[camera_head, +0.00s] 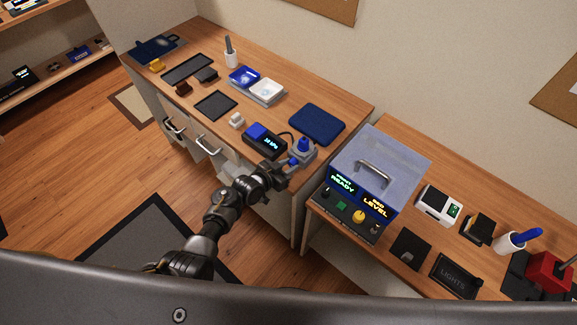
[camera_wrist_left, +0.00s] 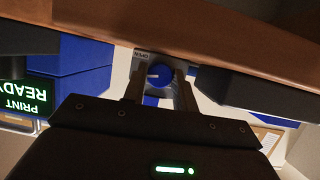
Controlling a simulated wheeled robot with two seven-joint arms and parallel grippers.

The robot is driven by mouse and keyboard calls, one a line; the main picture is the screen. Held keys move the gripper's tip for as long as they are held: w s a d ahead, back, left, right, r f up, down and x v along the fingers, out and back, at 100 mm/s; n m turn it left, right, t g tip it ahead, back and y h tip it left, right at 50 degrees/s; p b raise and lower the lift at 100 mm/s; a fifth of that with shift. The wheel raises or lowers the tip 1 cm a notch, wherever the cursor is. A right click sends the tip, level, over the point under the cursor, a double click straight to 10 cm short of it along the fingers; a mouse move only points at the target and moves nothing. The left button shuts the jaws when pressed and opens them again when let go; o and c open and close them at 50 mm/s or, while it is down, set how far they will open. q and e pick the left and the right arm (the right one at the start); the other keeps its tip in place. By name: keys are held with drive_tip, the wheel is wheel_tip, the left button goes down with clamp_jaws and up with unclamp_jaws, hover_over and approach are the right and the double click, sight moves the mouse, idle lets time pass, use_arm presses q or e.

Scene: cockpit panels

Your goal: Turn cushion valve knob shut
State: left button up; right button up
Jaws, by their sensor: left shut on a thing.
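The blue round valve knob (camera_wrist_left: 158,75) with a white mark sits on a grey plate lettered OPEN in the left wrist view. My left gripper (camera_wrist_left: 158,90) has one finger on each side of the knob and is shut on it. In the head view my left gripper (camera_head: 287,168) reaches the front of a grey valve unit (camera_head: 301,154) with a blue top, at the desk's front edge. The gripper partly hides the unit there. A dark blue cushion (camera_head: 317,124) lies flat behind the unit. My right gripper is not in view.
A black and blue box with a lit display (camera_head: 265,141) stands left of the valve unit, with a dark hose near it. A large blue-grey printer (camera_head: 378,165) stands close on the right. A gap separates the two desks.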

use_arm(q)
drive_tip(key=shift+n+g+h+b, duration=0.3)
drive_tip(key=shift+n+g+h, duration=0.3)
drive_tip(key=shift+n, duration=0.5)
drive_tip(key=o, duration=1)
drive_tip(key=shift+a, duration=0.1)
drive_tip(key=v, duration=1)
drive_tip(key=shift+s+a, duration=0.25)
